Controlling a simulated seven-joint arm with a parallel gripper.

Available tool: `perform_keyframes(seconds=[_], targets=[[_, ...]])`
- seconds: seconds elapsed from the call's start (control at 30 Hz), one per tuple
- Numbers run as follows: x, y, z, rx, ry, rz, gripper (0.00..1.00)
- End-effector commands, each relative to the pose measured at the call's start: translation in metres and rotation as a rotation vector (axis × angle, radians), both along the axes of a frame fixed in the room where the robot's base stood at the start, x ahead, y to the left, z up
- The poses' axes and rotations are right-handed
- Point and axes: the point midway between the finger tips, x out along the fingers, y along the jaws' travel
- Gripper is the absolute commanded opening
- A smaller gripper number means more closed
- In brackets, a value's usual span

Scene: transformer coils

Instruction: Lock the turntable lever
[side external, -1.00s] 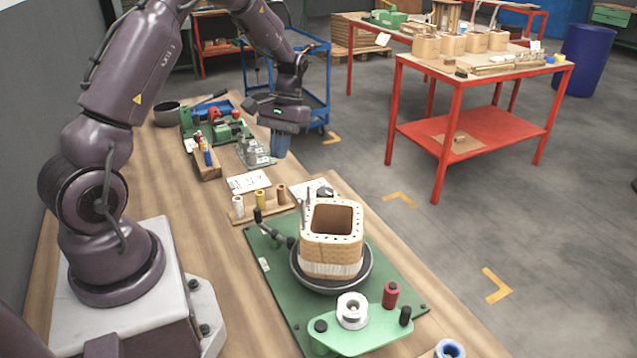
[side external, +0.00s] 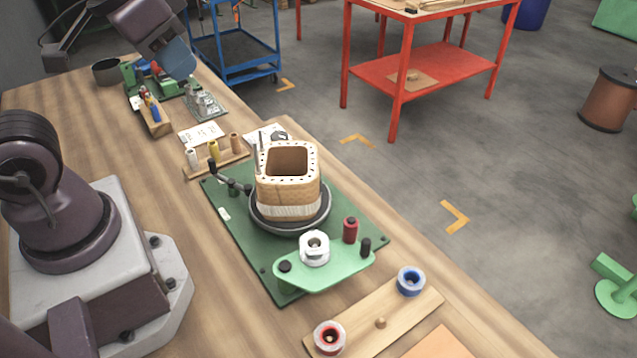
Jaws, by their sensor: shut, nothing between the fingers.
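The turntable (side external: 262,222) is a dark round disc on a green base plate (side external: 232,233). A square wooden coil former (side external: 288,195) with a pale band of winding near its bottom stands on it, partly hiding the disc. The lever (side external: 228,177) is a thin black arm with a dark knob, left of the coil former; its inner end is hard to make out. My gripper (side external: 178,60) is at the top left, above the far end of the bench, well away from the lever. Its bluish fingers are shut and empty.
A green bracket (side external: 330,272) with a white spool stands at the plate's near end. A small spool rack (side external: 215,163) stands just behind the lever. A wooden board (side external: 385,312) with red and blue spools lies in front. Tools and fixtures crowd the bench's far end.

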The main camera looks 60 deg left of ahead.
Motion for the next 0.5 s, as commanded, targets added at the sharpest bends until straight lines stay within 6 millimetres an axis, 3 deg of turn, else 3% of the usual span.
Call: perform_keyframes(seconds=[0.03,0.2,0.23,0.33,0.5], targets=[[-0.002,-0.004,0.006,0.002,-0.032,-0.017,0.00],[-0.003,-0.008,0.013,0.002,-0.063,-0.041,0.39],[-0.003,-0.008,0.012,0.002,-0.062,-0.038,0.42],[-0.002,0.002,0.007,0.003,-0.034,0.010,0.42],[0.009,0.037,-0.027,0.010,0.146,0.168,0.42]])
